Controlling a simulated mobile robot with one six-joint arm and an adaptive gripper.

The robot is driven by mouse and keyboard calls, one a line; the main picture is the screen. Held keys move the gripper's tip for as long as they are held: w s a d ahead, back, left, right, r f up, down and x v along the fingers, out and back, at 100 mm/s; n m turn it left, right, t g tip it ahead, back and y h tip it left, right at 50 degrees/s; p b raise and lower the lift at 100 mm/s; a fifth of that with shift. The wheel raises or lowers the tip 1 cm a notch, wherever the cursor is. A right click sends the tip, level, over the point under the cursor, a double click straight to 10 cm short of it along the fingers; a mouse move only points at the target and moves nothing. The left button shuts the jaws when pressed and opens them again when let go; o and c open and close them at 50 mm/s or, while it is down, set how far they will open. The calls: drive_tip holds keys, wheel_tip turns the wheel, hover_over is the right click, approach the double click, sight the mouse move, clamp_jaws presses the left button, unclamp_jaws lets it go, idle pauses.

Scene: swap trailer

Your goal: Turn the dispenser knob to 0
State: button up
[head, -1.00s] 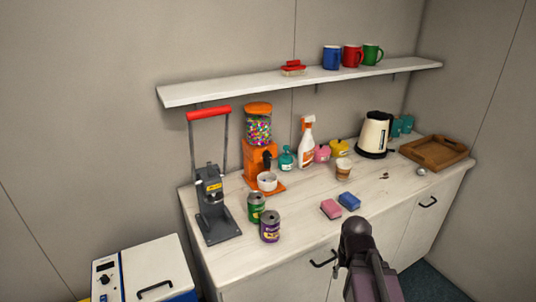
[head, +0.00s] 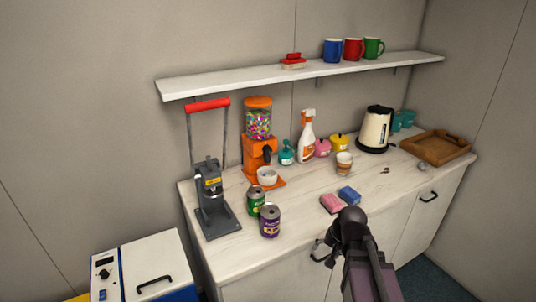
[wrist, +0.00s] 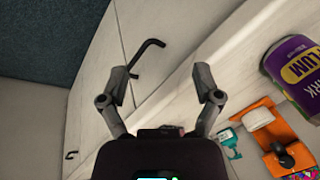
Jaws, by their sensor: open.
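The orange dispenser (head: 254,150) stands on the counter (head: 300,225) against the back wall, with a clear jar of colourful candy on top. Its black knob (head: 267,154) is on the front, above a white bowl (head: 267,176). The knob's pointer and any scale are too small to read. In the wrist view, part of the dispenser (wrist: 268,133), its dark knob (wrist: 284,157) and the bowl (wrist: 257,118) show at the lower right. My gripper (wrist: 162,75) is open and empty, near the counter's front edge and a black cabinet handle, well apart from the dispenser.
A green can (head: 255,201) and a purple can (head: 270,221) stand in front of the dispenser. A grey press (head: 211,200) with a red handle stands left. A spray bottle (head: 306,138) and teal bottle (head: 286,153) stand right. Pink and blue sponges (head: 348,195) lie near the front edge.

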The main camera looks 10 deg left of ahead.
sight(269, 151)
drive_tip(key=w+a+m+y, duration=0.1)
drive_tip(key=w+a+m+t, duration=0.1)
drive_tip(key=w+a, duration=0.1)
drive_tip(key=w+a+r+m+t+y, duration=0.1)
drive_tip(key=w+a, duration=0.1)
drive_tip(key=shift+a+r+y+b, duration=0.1)
drive_tip(key=shift+a+y+b, duration=0.1)
drive_tip(key=shift+y+b, duration=0.15)
drive_tip(key=w+a+r+m+t+y, duration=0.1)
drive_tip(key=w+a+m, duration=0.1)
drive_tip(key=w+a+r+m+t+y, duration=0.1)
drive_tip(key=w+a+m, duration=0.1)
drive_tip(key=w+a+r+m+t+y+b, duration=0.1)
drive_tip(key=w+a+r+m, duration=0.1)
drive_tip(key=shift+w+r, duration=0.1)
drive_tip(key=shift+w, duration=0.2)
drive_tip(key=w+a+r+m+t+b, duration=0.1)
drive_tip(key=w+r+m+t, duration=0.3)
drive_tip(key=m, duration=0.5)
drive_tip(key=w+a+r+m+t+b, duration=0.1)
drive_tip(key=w+a+r+m+t, duration=0.1)
drive_tip(key=w+r+m+t, duration=0.2)
drive_tip(key=shift+w+m+t, duration=0.3)
drive_tip(key=shift+w+m, duration=1.45)
drive_tip(key=shift+m, duration=1.25)
drive_tip(key=shift+a, duration=0.1)
drive_tip(key=shift+w, duration=0.1)
drive_tip(key=x, duration=1.3)
drive_tip(key=shift+w+a, duration=0.25)
drive_tip(key=shift+c, duration=0.2)
